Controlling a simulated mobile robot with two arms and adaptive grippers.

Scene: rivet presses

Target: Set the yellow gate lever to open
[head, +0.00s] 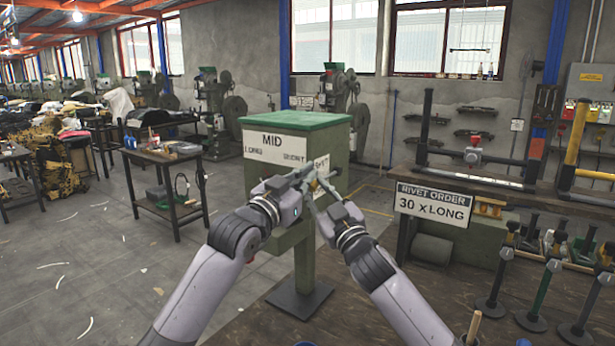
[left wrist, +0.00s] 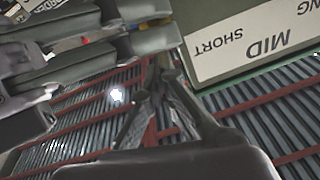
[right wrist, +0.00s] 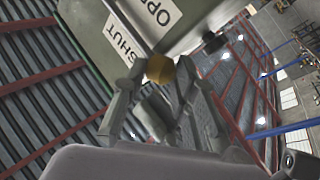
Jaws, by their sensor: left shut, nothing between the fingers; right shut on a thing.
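The green box (head: 300,133) stands on a post and carries a white MID, LONG, SHORT label. The yellow gate lever shows as a yellow end (right wrist: 158,68) in the right wrist view, close to the OPEN label (right wrist: 157,10) and SHUT label (right wrist: 122,38). I cannot tell which label it points at. My right gripper (head: 318,183) is shut on the lever at the box's right side. My left gripper (head: 306,172) is shut and empty at the box's front right corner, close beside the right gripper. Its closed fingertips show in the left wrist view (left wrist: 160,66).
A workbench on the right bears a RIVET ORDER 30 x LONG sign (head: 433,204) and a black and yellow frame (head: 572,140). Several dark stands (head: 535,300) are at the lower right. A small table (head: 160,158) stands left of the box.

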